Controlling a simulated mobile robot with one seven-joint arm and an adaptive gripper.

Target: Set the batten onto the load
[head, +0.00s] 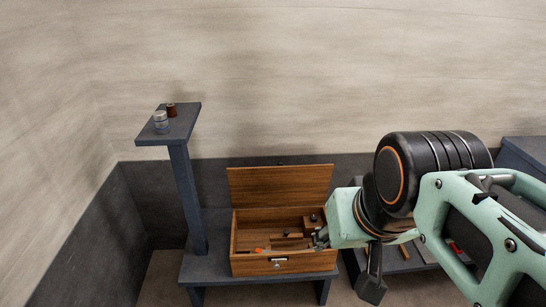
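I cannot pick out the batten or the load for certain. Small wooden pieces (290,240) lie in an open wooden box (280,265), one of them a dark block (310,225) at the back right. A pale wooden strip (405,252) lies on the low surface right of the box, partly behind my arm. A dark part at my arm's end, seemingly my gripper (371,287), hangs right of the box, apart from it. Its fingers cannot be told apart, and I see nothing clearly held. A small grey part (320,240) shows at the box's right side beside my wrist.
The box's raised lid (280,186) stands behind it, on a dark bench (215,262). A dark post with a small shelf (180,128) rises at left, bearing a blue-grey jar (160,122) and a brown spool (171,109). An orange item (260,250) lies in the box.

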